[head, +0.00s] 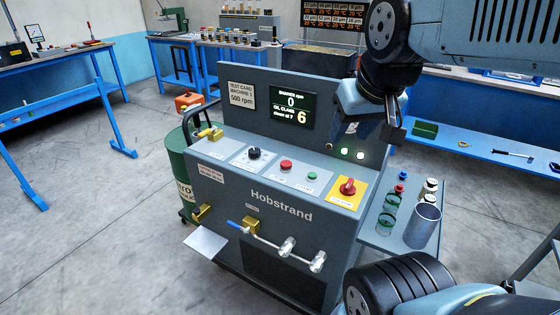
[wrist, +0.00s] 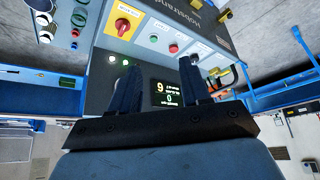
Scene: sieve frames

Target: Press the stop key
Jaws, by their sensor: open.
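The red push button (head: 286,165), which looks like the stop key, sits on the sloped control panel of the grey Hobstrand machine (head: 262,196). Its small label is too blurred to read. It also shows in the wrist view (wrist: 173,48). A green button (head: 312,176) is just to its right in the head view, and a black knob (head: 254,153) is to its left. My gripper (head: 368,122) is open and empty, above the machine's right end and apart from the buttons. In the wrist view its two fingers (wrist: 160,66) point toward the panel.
A red rotary switch on a yellow plate (head: 347,188) is at the panel's right end. The display (head: 291,104) stands behind the panel, reading 0 rpm and oil class 6. A side shelf (head: 385,237) holds jars and a metal cup. A green drum (head: 185,165) stands left.

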